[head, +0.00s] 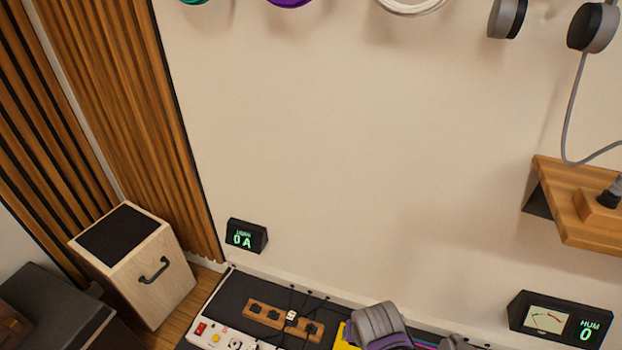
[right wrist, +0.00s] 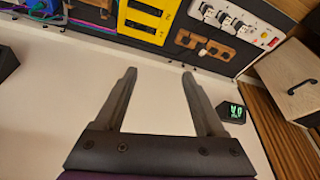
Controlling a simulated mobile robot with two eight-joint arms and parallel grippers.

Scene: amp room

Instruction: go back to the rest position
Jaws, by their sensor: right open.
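My right gripper (right wrist: 158,75) is open in the right wrist view. Its two dark fingers stand well apart, and only pale wall shows between them, so it is empty. The fingertips point toward the dark equipment board (right wrist: 205,52) and touch nothing that I can see. In the head view a grey and purple rounded part, which looks like part of my arm, rises at the bottom edge over the board; no fingertips show there. My left gripper is in neither view.
The board carries a white power strip (right wrist: 242,22), a wooden block (head: 285,319) with plugs and a yellow numbered panel (right wrist: 148,20). A wooden shelf (head: 582,232) and a HUM meter (head: 560,320) are at right. A wooden box (head: 150,280) stands left. The middle wall is bare.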

